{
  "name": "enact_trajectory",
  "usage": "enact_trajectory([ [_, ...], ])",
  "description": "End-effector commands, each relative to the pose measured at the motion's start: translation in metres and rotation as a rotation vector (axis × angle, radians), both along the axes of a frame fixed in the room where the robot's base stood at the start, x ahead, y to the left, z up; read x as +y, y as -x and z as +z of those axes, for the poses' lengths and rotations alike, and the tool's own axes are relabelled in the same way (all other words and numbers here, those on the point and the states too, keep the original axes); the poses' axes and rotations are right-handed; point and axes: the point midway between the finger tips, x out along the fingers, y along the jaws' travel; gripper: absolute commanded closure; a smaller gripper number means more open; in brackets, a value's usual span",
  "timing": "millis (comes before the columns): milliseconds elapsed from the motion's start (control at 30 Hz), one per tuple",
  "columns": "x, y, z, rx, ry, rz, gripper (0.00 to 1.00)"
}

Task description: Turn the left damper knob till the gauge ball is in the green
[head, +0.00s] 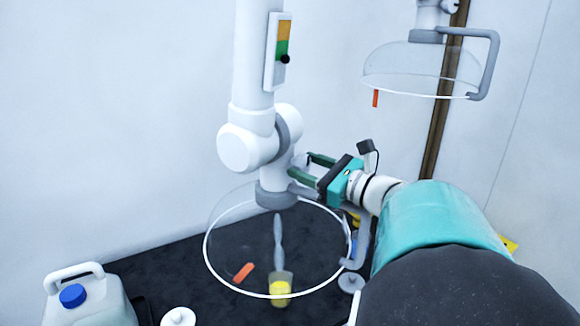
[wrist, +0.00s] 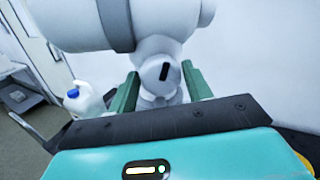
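The left damper knob (wrist: 160,74) is a round pale face with a black mark, low on the white duct joint in the wrist view. My gripper (wrist: 161,88) is open, with one green finger at each side of the knob and space between. In the head view my gripper (head: 303,167) reaches in from the right beside the white joint (head: 243,147); the knob itself is hard to make out there. The gauge (head: 278,50) on the duct above has an orange band over a green one. Its black ball (head: 284,59) is at the green band's lower edge.
A clear hood (head: 207,240) with a grey handle hangs below the joint, over a yellow-filled beaker (head: 280,289) on the black bench (head: 185,262). A second hood (head: 412,68) hangs at upper right. A jug (head: 88,302) with a blue cap stands at lower left.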

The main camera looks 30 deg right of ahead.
Motion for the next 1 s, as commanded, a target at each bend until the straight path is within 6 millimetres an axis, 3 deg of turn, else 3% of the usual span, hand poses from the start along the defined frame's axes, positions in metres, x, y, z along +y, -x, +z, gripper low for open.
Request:
enact_trajectory([
  [467, -0.003, 0.008, 0.0, 0.0, -0.001, -0.001, 0.36],
  [1000, -0.038, 0.109, -0.006, 0.0, -0.001, -0.002, 0.36],
])
